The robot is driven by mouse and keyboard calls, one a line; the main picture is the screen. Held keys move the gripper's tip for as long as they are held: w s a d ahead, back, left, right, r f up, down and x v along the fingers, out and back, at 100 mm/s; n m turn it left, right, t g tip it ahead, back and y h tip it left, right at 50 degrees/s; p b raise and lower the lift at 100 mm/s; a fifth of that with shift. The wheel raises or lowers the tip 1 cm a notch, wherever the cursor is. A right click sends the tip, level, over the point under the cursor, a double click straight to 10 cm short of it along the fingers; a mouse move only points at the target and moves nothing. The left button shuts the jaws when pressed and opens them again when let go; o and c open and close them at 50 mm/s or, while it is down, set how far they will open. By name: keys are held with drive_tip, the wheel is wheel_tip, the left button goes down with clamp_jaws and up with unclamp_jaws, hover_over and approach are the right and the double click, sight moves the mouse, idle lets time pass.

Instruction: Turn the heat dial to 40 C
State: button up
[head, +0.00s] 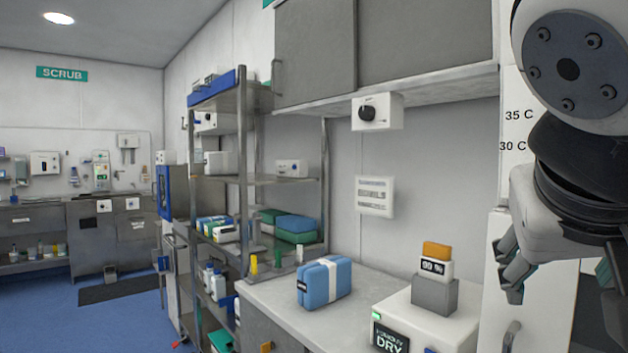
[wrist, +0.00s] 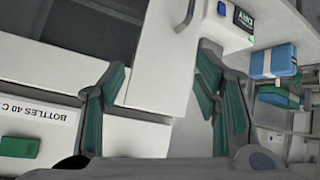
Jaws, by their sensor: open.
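A white panel (head: 507,130) with the printed labels "35 C" and "30 C" shows at the right of the head view. My arm covers the rest of it, and no heat dial can be made out there. My gripper (head: 556,272) hangs in front of this panel, pointing down. In the wrist view my gripper (wrist: 160,72) is open with nothing between its green-padded fingers. A white front with the label "BOTTLES 40 C" (wrist: 68,105) lies to the left of the fingers. A black knob (head: 367,114) on a white box is under the wall cabinet; I cannot tell its setting.
The counter (head: 265,300) holds a blue pack (head: 323,282) and a white box reading "DRY" (head: 425,315) with a grey block (head: 435,295) on it. A steel shelf rack (head: 242,200) stands left. Open blue floor (head: 95,325) is at far left.

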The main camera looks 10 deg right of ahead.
drive_tip(key=a+r+m+t+h+b, duration=0.35)
drive_tip(key=r+m+h+b, duration=0.35)
drive_tip(key=r+b, duration=0.45)
drive_tip(key=w+d+r+n+h+b, duration=0.1)
drive_tip(key=w+d, duration=0.5)
drive_tip(key=d, duration=0.4)
drive_tip(key=shift+w+d+g, duration=0.15)
drive_tip(key=shift+w+g, duration=0.1)
drive_tip(key=shift+g, duration=0.2)
drive_tip(key=shift+c, duration=0.6)
drive_tip(key=c, duration=1)
